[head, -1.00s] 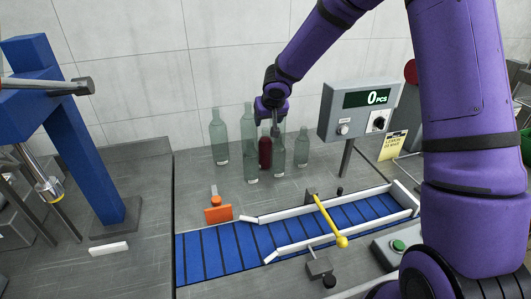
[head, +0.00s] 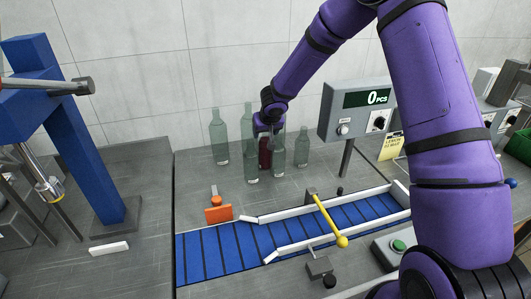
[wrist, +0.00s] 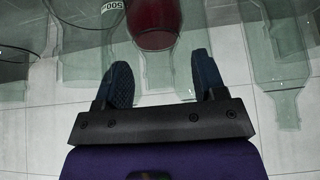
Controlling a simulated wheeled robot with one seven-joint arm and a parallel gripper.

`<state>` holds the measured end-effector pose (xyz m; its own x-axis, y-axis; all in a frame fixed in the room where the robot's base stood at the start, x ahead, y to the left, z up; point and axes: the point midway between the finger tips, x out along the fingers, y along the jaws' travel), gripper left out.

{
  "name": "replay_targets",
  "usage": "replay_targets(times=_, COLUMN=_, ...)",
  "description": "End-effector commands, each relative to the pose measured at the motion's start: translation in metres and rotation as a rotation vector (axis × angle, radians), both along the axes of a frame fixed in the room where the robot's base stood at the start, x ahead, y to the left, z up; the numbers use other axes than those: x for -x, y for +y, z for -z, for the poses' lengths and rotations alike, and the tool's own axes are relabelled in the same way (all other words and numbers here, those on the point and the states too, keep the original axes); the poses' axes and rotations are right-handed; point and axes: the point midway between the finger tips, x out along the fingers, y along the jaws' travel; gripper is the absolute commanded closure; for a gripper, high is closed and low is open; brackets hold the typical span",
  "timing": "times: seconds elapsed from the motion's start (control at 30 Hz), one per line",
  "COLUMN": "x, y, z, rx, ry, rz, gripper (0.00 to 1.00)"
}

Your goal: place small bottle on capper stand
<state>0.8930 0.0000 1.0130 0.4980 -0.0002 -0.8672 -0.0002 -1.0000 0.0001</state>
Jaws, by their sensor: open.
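A dark red bottle (head: 265,154) stands among several clear green bottles on the grey bench; its top is hidden by my gripper. A shorter green bottle (head: 301,148) stands at the right of the group. I cannot tell for certain which is the small bottle. My gripper (wrist: 162,78) is open and empty, its fingers pointing at the red bottle (wrist: 153,20), which shows just beyond and between the fingertips in the wrist view. A blue capper frame (head: 82,165) with a metal capping head (head: 49,188) stands at the left; its stand is not clearly seen.
Green bottles (head: 219,140) (head: 251,160) (head: 278,152) crowd closely around the red one. A blue conveyor (head: 230,247) with white rails and a yellow lever (head: 330,222) lies in front. A counter box (head: 358,110) reading 0 PCS stands right. Bench between bottles and capper is mostly clear.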

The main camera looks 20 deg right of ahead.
Motion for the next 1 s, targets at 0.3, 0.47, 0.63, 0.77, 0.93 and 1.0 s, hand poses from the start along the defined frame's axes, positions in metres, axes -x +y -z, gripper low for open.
replay_targets(times=0.3, x=0.0002, y=0.0000, z=-0.0001, rx=0.000, ry=0.000, rz=0.000, gripper=0.93)
replay_targets(times=0.47, x=0.0003, y=0.0000, z=0.0003, rx=0.000, ry=0.001, rz=0.000, gripper=1.00)
replay_targets(times=0.63, x=0.0001, y=0.0000, z=0.0002, rx=0.000, ry=0.001, rz=0.000, gripper=1.00)
replay_targets(times=0.77, x=0.0004, y=-0.0002, z=0.0007, rx=0.000, ry=0.002, rz=0.000, gripper=1.00)
replay_targets(times=0.93, x=0.0004, y=-0.0005, z=-0.0033, rx=0.000, ry=0.001, rz=0.001, gripper=1.00)
replay_targets(times=1.0, x=0.0001, y=-0.0005, z=-0.0090, rx=0.000, ry=0.001, rz=0.002, gripper=1.00)
